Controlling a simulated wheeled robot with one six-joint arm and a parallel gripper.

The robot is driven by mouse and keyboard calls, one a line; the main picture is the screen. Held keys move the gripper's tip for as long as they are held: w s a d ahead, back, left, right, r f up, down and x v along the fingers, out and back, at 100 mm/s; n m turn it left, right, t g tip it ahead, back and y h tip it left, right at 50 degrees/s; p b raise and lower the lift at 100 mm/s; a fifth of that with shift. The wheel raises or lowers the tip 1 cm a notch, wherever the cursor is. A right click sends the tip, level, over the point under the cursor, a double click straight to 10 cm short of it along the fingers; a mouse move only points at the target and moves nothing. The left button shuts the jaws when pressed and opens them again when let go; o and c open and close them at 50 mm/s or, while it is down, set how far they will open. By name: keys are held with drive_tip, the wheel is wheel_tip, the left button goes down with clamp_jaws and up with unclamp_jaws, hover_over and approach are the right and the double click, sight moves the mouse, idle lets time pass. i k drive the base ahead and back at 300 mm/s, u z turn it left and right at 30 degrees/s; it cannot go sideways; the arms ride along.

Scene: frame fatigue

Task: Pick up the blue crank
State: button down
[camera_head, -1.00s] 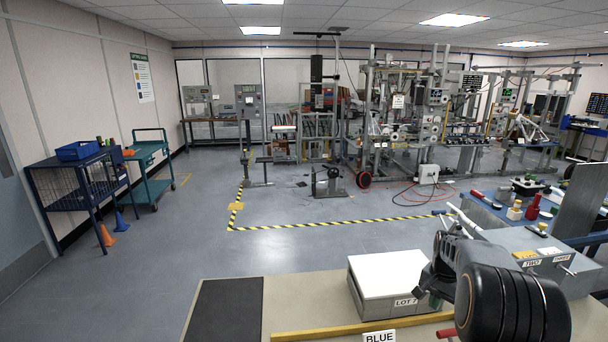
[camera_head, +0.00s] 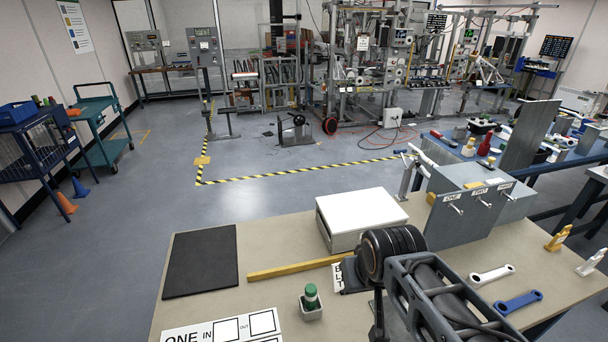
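The blue crank (camera_head: 517,302) lies flat on the tan table (camera_head: 200,305) at the lower right. It is a short flat bar with rounded ends. A similar white crank (camera_head: 491,275) lies just behind it. My arm, with a black round joint and grey links, crosses the lower middle, left of both cranks. The end of my arm is not clearly visible, so my gripper cannot be made out. Nothing is seen touching the blue crank.
A white-topped box (camera_head: 360,212), a yellow bar (camera_head: 295,267), a black mat (camera_head: 201,262) and a green-topped piece in a small cup (camera_head: 311,301) are on the table. A grey cabinet with labelled handles (camera_head: 470,221) stands behind the cranks. Yellow pieces (camera_head: 559,238) stand at the right edge.

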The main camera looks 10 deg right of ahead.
sight(504, 309)
drive_tip(key=z, duration=0.65)
drive_tip(key=k, duration=0.35)
drive_tip(key=z, duration=1.1)
